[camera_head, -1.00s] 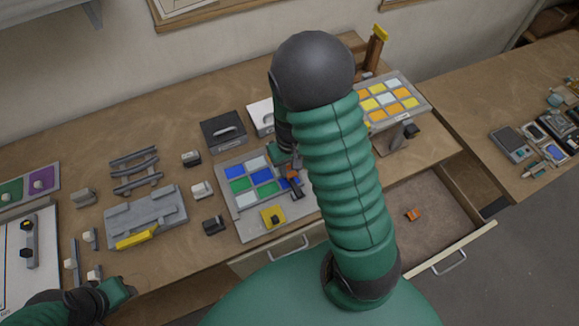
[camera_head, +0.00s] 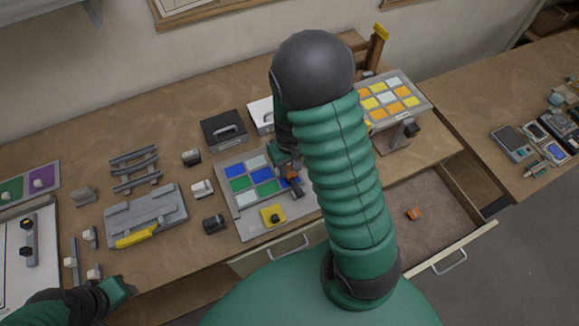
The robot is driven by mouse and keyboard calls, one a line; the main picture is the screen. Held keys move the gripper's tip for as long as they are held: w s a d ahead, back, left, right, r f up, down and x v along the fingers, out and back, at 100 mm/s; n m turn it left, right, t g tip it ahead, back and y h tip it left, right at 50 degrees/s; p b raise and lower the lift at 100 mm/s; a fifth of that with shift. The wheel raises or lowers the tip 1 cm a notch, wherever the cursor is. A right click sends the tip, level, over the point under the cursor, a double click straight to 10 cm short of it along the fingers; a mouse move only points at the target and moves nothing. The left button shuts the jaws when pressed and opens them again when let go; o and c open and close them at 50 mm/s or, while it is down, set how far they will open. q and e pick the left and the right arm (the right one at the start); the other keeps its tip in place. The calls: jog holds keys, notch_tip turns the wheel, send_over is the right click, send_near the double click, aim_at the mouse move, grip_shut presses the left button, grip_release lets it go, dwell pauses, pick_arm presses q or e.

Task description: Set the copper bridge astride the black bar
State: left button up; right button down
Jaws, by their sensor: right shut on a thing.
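A grey panel with blue, green and white glass squares (camera_head: 237,198) lies mid-table. My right gripper (camera_head: 287,165) reaches down over its right part, partly hidden by my own arm. It is shut on a small copper-orange piece, the copper bridge (camera_head: 291,174). A short dark bar, seemingly the black bar (camera_head: 297,191), shows just below the copper piece on the panel. Whether the bridge touches or straddles it I cannot tell. My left gripper (camera_head: 127,286) is low at the left, away from the panel; its jaws are too unclear to read.
A yellow block with a dark knob (camera_head: 272,216) sits on the panel's front part. A black case (camera_head: 222,130) stands behind it. A grey fixture (camera_head: 146,215) is to the left. An open drawer (camera_head: 440,198) at right holds a small orange piece (camera_head: 413,214).

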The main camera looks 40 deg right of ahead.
jog(key=shift+f, duration=0.15)
jog(key=shift+f+b, duration=0.8)
jog(key=shift+f, duration=0.05)
jog(key=c, duration=1)
grip_release()
jog(key=shift+r, duration=0.1)
notch_tip(320, 180, up, 7)
jog(key=p, duration=0.6)
jog(key=shift+r+p, duration=0.1)
jog(key=shift+p, duration=0.25)
